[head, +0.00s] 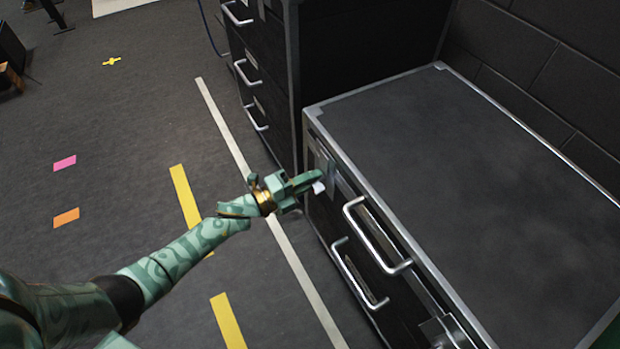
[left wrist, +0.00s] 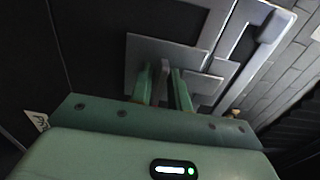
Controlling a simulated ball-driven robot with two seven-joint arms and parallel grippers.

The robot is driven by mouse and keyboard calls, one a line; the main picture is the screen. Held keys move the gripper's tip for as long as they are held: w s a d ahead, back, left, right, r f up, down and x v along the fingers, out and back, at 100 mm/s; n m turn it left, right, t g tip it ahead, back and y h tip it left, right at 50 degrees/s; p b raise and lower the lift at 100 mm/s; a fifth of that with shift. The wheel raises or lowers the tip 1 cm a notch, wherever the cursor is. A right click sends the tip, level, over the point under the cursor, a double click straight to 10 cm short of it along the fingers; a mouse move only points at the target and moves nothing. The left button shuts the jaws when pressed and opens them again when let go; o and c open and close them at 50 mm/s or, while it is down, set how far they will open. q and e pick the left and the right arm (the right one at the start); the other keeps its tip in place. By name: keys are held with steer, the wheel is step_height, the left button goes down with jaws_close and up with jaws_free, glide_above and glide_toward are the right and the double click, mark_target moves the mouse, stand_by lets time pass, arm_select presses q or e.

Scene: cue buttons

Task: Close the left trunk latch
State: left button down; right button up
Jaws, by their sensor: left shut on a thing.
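The black trunk (head: 465,190) with silver edges stands at the right in the head view. In the left wrist view, the two green fingers (left wrist: 164,88) straddle a thin part of the grey latch (left wrist: 145,55). The fingers hide part of the latch, so I cannot tell its exact position. My right gripper is not in view.
Silver handles (head: 375,238) stick out from the trunk's front, and a second latch (head: 442,332) sits farther along it. Another black case (head: 280,75) with handles stands behind. The floor (head: 120,150) at the left is open, with coloured tape marks.

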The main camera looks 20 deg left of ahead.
arm_select(q)
steer(key=shift+a+f, duration=0.1)
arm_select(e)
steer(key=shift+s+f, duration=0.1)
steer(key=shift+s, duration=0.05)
arm_select(q)
steer(key=c, duration=1.6)
jaws_free()
steer(key=shift+o, duration=0.2)
